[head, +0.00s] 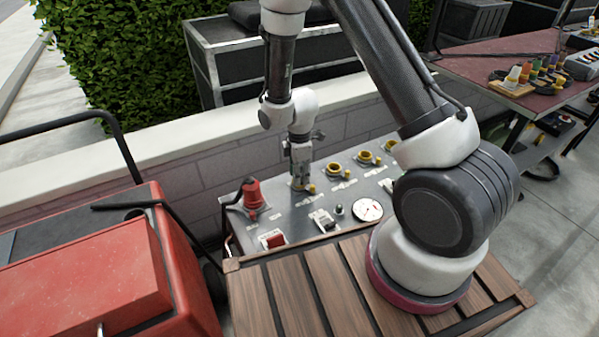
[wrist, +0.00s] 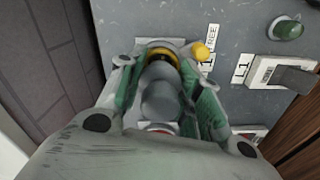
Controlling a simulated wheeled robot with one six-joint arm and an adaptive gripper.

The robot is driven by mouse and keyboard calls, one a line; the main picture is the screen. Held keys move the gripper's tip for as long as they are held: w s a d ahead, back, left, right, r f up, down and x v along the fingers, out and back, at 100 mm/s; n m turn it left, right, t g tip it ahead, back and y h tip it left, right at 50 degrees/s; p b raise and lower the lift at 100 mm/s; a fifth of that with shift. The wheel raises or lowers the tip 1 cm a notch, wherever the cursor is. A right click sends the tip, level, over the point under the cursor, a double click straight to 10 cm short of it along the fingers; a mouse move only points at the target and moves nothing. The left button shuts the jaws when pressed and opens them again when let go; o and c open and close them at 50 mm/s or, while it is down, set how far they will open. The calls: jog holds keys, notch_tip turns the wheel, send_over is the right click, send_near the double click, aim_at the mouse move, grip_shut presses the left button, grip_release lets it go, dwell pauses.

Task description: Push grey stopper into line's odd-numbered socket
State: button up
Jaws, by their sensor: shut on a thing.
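My gripper (head: 299,178) points down at the leftmost socket on the grey panel (head: 300,222). In the wrist view its two green-padded fingers (wrist: 160,100) are closed on the sides of a grey stopper (wrist: 162,98). The stopper's far end is at a yellow-ringed socket (wrist: 160,51); I cannot tell how deep it sits. A label beside that socket reads FREE (wrist: 211,42), partly hidden by a finger. Other yellow-ringed sockets (head: 335,170) (head: 366,158) run to the right along the panel's back. Their numbers are too small to read in the head view.
A red plug-like fitting (head: 252,194) stands left of my gripper. A red switch (head: 273,239), a lever switch (head: 324,220) and a round gauge (head: 368,209) lie in front. A low block wall (head: 150,180) runs behind the panel.

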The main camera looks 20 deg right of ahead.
jog(key=shift+f, duration=0.3)
jog(key=o, duration=1.1)
jog(key=o, duration=0.3)
jog(key=shift+r, duration=0.1)
jog(key=shift+r, duration=2.4)
